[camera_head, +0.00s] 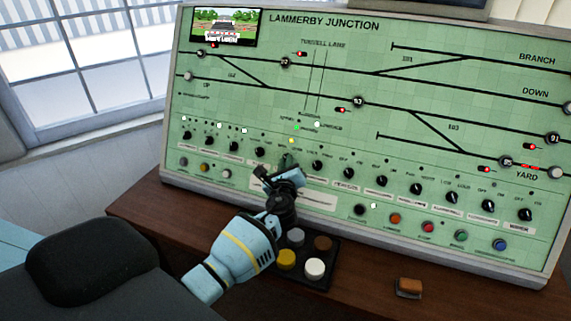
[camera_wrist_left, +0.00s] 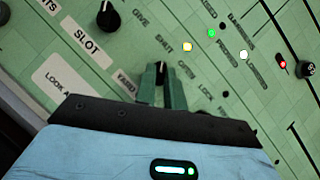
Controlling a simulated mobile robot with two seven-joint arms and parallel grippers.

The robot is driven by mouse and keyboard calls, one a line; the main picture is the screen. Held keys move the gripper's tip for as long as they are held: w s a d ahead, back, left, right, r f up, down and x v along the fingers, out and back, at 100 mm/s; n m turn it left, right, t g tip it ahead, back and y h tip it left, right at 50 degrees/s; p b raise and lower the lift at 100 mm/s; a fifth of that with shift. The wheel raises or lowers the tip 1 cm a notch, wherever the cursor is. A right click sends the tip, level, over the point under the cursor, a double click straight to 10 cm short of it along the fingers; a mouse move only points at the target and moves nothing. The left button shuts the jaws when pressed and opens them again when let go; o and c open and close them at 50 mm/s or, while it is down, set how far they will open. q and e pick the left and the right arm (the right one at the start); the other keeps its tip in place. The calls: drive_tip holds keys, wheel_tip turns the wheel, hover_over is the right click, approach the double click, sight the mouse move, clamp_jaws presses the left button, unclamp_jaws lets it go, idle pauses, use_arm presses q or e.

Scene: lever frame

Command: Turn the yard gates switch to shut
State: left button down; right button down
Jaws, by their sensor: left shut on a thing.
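The yard gates switch (camera_wrist_left: 160,69) is a small black knob on the green panel. Labels reading like "SHUT", "OPEN" and "LOCK" stand around it, and a partly covered "YARD" label shows beside it. My left gripper (camera_head: 283,166) is at the panel's lower knob row in the head view. In the left wrist view its two green fingers (camera_wrist_left: 161,88) are shut on the knob, one on each side. A pale mark shows on the knob's top; its exact setting is hard to read. In the head view my gripper hides most of the switch. My right gripper is out of view.
A yellow lamp (camera_wrist_left: 187,47) glows near the switch, with a green lamp (camera_wrist_left: 211,33) and a white lamp (camera_wrist_left: 243,55) beyond. Other black knobs (camera_head: 317,166) flank it closely. A dark button box (camera_head: 325,283) and an orange-brown block (camera_head: 409,287) sit on the brown desk.

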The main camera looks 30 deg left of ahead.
use_arm(q)
drive_tip(key=c, duration=1.5)
unclamp_jaws()
drive_tip(key=v, duration=0.8)
drive_tip(key=shift+w+p, duration=0.1)
drive_tip(key=shift+p, duration=0.25)
